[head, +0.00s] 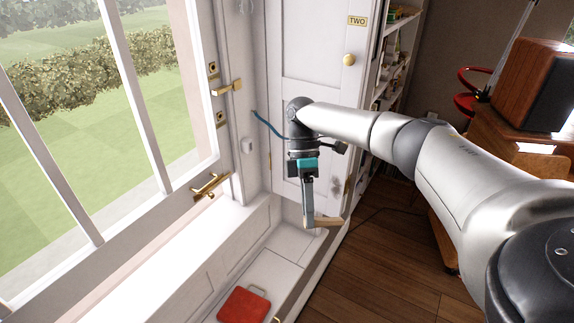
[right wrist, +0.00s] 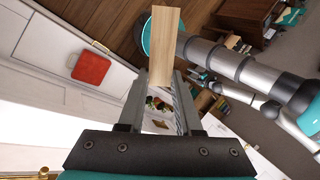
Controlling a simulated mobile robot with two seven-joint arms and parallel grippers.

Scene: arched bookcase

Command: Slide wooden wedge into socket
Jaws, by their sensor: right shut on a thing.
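A pale wooden wedge (head: 326,222) is held at the tips of my right gripper (head: 309,215), which points down in front of the white cupboard door. In the head view the wedge sticks out to the right of the fingers, in the air above the white ledge and the floor. In the right wrist view the wedge (right wrist: 164,45) lies between the two fingertips (right wrist: 161,82) and reaches up past them. I cannot make out a socket in either view. My left gripper is not in view.
A white window frame with brass handles (head: 211,186) stands at the left. The cupboard door (head: 310,60) has a brass knob and a "TWO" plate. A red flat object (head: 243,305) lies low on the white surface. Wooden floor (head: 390,250) and a wooden box (head: 535,80) are at the right.

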